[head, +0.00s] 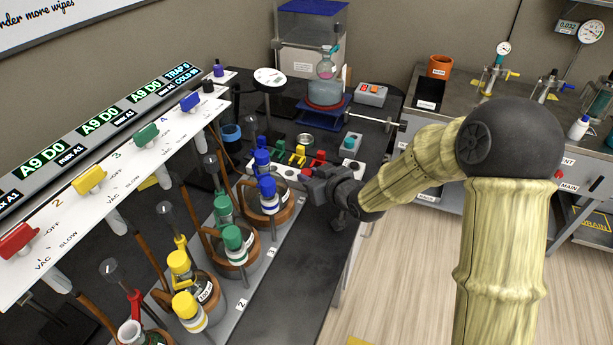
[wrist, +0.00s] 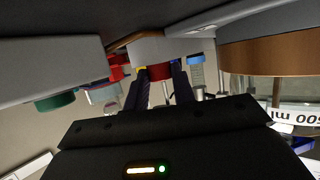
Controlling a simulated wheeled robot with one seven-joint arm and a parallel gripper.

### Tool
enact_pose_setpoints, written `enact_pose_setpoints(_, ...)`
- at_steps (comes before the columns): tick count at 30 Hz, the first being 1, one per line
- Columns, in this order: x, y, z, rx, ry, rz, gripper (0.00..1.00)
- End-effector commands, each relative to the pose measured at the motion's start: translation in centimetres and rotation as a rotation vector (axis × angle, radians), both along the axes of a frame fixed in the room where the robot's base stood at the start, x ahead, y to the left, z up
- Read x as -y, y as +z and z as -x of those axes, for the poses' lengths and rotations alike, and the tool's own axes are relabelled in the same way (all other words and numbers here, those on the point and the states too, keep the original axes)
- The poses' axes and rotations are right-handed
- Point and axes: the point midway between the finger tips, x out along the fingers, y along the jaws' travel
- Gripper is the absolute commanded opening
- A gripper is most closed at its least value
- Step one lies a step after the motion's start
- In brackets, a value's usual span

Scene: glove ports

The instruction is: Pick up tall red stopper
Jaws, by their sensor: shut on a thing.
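My gripper (head: 310,182) reaches in from the right over the dark bench, beside the row of coloured stoppers. In the wrist view my two dark fingers (wrist: 160,85) are closed on the sides of a red stopper (wrist: 158,72). This held red stopper is mostly hidden by my gripper in the head view. Another red piece (head: 320,156) stands just behind my gripper in the head view. A red piece also shows left of my fingers in the wrist view (wrist: 117,70). Whether the held stopper is clear of its holder I cannot tell.
Yellow (head: 298,156) and green (head: 279,146) pieces stand left of my gripper. A jar with a blue cap (head: 267,187) stands close by at the left, with green- and yellow-capped jars nearer. Bare bench (head: 315,250) lies in front.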

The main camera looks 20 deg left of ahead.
Motion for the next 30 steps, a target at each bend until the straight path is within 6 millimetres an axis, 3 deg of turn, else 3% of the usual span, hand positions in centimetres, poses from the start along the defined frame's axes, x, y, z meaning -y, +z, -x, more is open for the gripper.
enact_pose_setpoints(8,0.0,0.7,0.0,0.002,0.0,-0.001,0.04)
enact_pose_setpoints(22,0.1,8.9,-0.1,0.005,-0.002,-0.001,0.04)
enact_pose_setpoints(30,0.0,10.1,0.0,0.0,0.0,0.0,0.04)
